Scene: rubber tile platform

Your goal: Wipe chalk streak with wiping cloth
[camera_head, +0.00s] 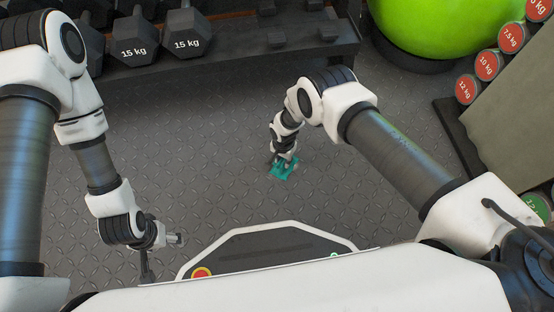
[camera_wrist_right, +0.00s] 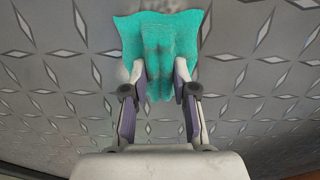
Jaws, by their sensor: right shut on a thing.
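The wiping cloth (camera_head: 286,172) is a small teal piece of fabric at the floor in the middle of the head view. My right gripper (camera_head: 282,161) is above it, pointing down. In the right wrist view, the right gripper (camera_wrist_right: 160,78) is shut on the cloth (camera_wrist_right: 150,35), which bunches between the fingers and spreads out beyond them against the floor. I cannot clearly make out the chalk streak; the cloth and fingers may hide it. My left gripper (camera_head: 176,240) is at the lower left, away from the cloth, and its opening is too small to judge.
The grey diamond-plate floor (camera_head: 215,170) is clear around the cloth. A dumbbell rack (camera_head: 240,55) stands at the back left. A green exercise ball (camera_head: 430,25) is at the back right, and a rack of red-ended weights (camera_head: 488,65) is at the right.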

